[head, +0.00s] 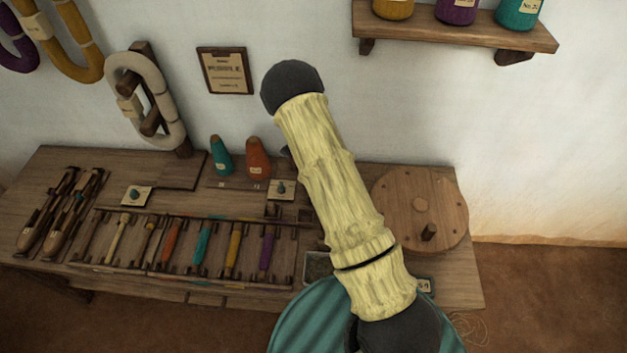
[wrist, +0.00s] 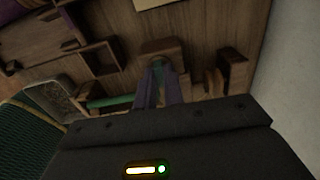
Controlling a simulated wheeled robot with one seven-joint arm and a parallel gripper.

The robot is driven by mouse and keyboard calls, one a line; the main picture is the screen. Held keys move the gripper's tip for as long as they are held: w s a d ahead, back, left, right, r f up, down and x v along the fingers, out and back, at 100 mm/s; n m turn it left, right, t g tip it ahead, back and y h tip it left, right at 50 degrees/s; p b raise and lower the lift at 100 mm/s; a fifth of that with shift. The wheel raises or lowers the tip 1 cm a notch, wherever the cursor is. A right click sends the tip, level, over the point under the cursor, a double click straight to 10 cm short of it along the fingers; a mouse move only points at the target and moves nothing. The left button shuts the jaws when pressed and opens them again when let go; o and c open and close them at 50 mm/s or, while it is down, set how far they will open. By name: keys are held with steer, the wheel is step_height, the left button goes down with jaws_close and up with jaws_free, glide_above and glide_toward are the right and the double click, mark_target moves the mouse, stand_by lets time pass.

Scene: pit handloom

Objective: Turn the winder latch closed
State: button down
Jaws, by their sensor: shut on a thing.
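My gripper (wrist: 160,72) shows in the wrist view as two purplish fingers reaching up from the dark palm. Its fingertips are close together at a brown wooden block (wrist: 162,47), with a sliver of green between them. The winder latch is not clearly distinguishable; the piece between the fingertips seems to be it, and its angle cannot be told. In the head view my pale yellow arm crosses the bench and hides the gripper and the latch.
The wooden bench (head: 60,165) carries a rack of coloured tools (head: 202,243), a teal cone (head: 220,158) and an orange cone (head: 258,158). In the wrist view, a wooden bracket (wrist: 234,70) stands right of the fingers, a green rod (wrist: 108,102) and small box (wrist: 99,60) left.

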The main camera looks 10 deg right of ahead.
steer(key=shift+w, duration=0.1)
steer(key=c, duration=1.5)
jaws_free()
steer(key=shift+r, duration=0.1)
step_height(320, 180, up, 17)
steer(key=shift+r, duration=0.15)
steer(key=s+r+n+t+p, duration=0.1)
steer(key=s+r+n+p, duration=0.1)
steer(key=s+r+n, duration=0.5)
steer(key=s+r+n+t+p, duration=0.1)
steer(key=s+r+n+p, duration=0.2)
steer(key=s+r+n, duration=0.4)
steer(key=s+n, duration=0.7)
steer(key=shift+s+r+n+t, duration=0.15)
steer(key=shift+s+n+t, duration=0.15)
steer(key=shift+s+n, duration=0.1)
